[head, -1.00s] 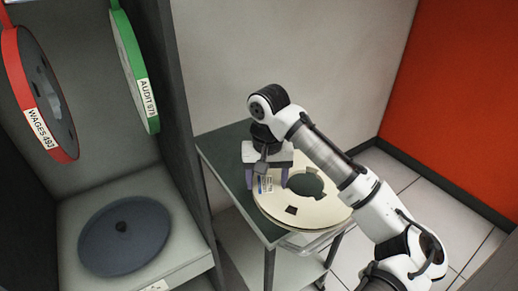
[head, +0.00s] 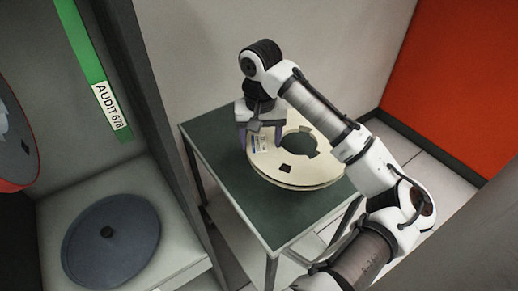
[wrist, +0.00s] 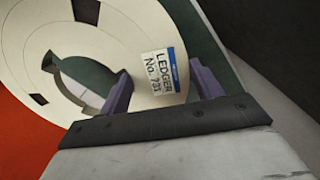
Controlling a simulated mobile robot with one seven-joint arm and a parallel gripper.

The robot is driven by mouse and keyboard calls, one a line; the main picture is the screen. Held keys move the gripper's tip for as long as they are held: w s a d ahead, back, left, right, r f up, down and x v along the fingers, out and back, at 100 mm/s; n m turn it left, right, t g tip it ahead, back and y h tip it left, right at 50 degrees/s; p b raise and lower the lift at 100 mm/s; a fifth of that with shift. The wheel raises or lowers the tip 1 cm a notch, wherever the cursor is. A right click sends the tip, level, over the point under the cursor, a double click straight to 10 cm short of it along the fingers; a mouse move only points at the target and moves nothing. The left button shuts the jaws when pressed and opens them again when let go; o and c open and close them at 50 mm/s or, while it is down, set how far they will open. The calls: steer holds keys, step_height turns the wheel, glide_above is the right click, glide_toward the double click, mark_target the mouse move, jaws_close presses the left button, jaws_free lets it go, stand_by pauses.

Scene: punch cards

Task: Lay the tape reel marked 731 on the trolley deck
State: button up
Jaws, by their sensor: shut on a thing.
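The cream tape reel (head: 320,172) has a label reading LEDGER No. 731, legible in the wrist view (wrist: 160,72). My gripper (head: 263,138) is shut on its rim, with one purple finger in the reel's centre opening and the other at its outer edge. The gripper also shows in the wrist view (wrist: 163,88). The reel lies roughly flat over the dark green trolley deck (head: 245,208), near its right side. I cannot tell whether its underside touches the deck.
A dark cabinet side wall (head: 165,130) stands left of the trolley. The deck's front left is bare.

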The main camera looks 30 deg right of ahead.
steer(key=shift+w+d+r, duration=0.1)
steer(key=shift+w, duration=0.1)
steer(key=shift+f+b, duration=4.1)
steer(key=shift+f, duration=2)
steer(key=shift+r+p, duration=0.1)
steer(key=shift+p, duration=0.75)
steer(key=shift+f, duration=1.1)
steer(key=o, duration=1.5)
steer(key=shift+c, duration=0.2)
steer(key=shift+f, duration=0.1)
steer(key=c, duration=0.4)
steer(key=shift+o, duration=0.2)
